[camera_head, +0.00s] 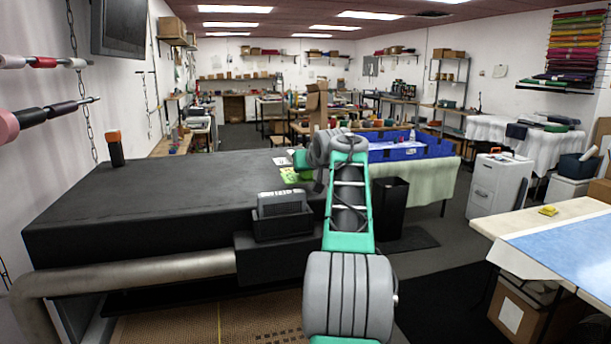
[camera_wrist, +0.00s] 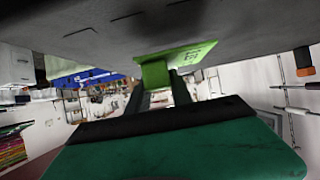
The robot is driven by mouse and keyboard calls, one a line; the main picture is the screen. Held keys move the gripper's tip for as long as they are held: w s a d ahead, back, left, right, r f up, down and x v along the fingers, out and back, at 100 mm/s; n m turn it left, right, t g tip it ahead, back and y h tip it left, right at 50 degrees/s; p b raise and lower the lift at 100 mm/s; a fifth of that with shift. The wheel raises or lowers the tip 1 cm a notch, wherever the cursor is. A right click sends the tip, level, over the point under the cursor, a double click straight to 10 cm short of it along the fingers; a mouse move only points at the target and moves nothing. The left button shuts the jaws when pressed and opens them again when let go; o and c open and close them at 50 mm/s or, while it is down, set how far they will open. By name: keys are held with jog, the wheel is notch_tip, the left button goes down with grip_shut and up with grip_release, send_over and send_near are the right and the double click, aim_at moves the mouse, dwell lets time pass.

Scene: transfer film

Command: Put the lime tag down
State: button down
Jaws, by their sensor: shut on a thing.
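The lime tag (camera_head: 290,175) shows at the far edge of the black table top, left of my arm's end. In the wrist view, which is upside down, the lime tag (camera_wrist: 155,72) has its near part between the fingers of my gripper (camera_wrist: 160,88). A flatter lime part with dark marks spreads to the right, against or very close to the dark table top. I cannot tell whether it touches the surface. My gripper is shut on the tag. In the head view my own arm hides the fingers.
The black table top (camera_head: 140,195) is mostly bare. A bottle with an orange cap (camera_head: 115,148) stands at its far left, and a small dark device (camera_head: 281,203) is at its front right edge. Blue bins (camera_head: 400,148) stand beyond my arm, and a black bin (camera_head: 391,205) is to its right.

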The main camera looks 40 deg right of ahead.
aim_at(306, 177)
jog(key=shift+f, duration=1.35)
jog(key=shift+f, duration=0.1)
jog(key=shift+f, duration=0.15)
jog(key=c, duration=1.1)
grip_release()
jog(key=shift+c, duration=0.2)
jog(key=shift+r, duration=0.4)
jog(key=b+v, duration=0.2)
jog(key=v, duration=1)
jog(key=shift+b, duration=0.35)
jog(key=shift+f, duration=0.15)
